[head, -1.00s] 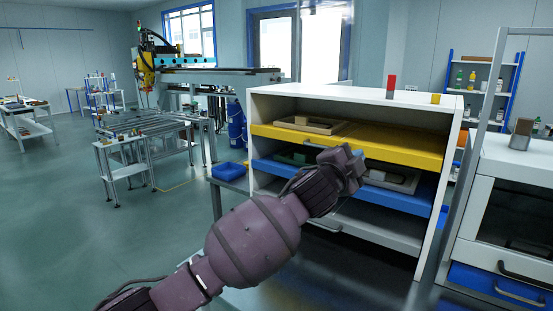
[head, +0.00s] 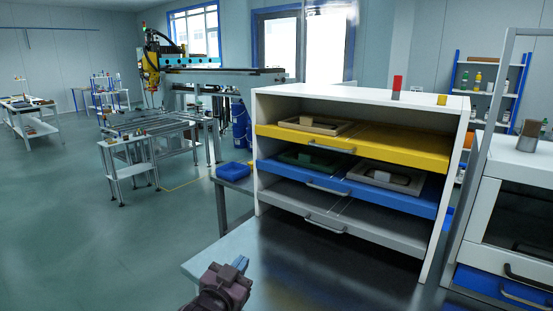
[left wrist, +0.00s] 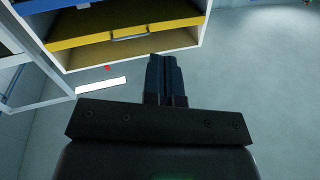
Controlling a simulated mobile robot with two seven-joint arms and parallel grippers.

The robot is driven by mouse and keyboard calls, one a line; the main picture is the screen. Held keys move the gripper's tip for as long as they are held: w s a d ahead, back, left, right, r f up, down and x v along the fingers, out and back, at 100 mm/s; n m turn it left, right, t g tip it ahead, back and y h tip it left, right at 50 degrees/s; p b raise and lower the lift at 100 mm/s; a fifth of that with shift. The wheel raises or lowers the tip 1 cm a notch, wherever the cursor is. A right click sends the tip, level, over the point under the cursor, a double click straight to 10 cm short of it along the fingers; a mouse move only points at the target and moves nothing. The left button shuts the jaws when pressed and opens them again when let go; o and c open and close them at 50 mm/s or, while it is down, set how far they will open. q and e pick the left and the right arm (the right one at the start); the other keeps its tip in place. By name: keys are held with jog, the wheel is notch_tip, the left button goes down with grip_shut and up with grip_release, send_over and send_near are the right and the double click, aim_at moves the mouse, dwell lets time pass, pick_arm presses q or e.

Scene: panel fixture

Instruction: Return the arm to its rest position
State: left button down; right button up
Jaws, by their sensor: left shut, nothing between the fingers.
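My left gripper (head: 238,266) is at the bottom of the head view, low at the left front corner of the dark table. In the left wrist view its two dark fingers (left wrist: 165,78) lie together, shut and empty. The cabinet stands clear of it, up and to the right in the head view. My right gripper is in neither view.
The white cabinet (head: 372,93) holds a yellow drawer (head: 400,146), a blue drawer (head: 330,180) and a grey drawer (head: 300,200). Trays with small parts sit in the upper two. A blue bin (head: 234,170) is left of it. The table (head: 310,265) in front is bare.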

pick_arm(q)
jog(key=s+a+f+n+g+y, duration=0.2)
jog(key=s+a+f, duration=0.8)
jog(key=s, duration=0.5)
jog(key=s+a+f+n+g+y, duration=0.3)
jog(key=s+a+f, duration=0.6)
jog(key=s+f, duration=0.6)
jog(key=shift+a+f+n+g+y, duration=0.15)
jog(key=shift+a+n+g+y, duration=0.2)
jog(key=shift+y, duration=0.55)
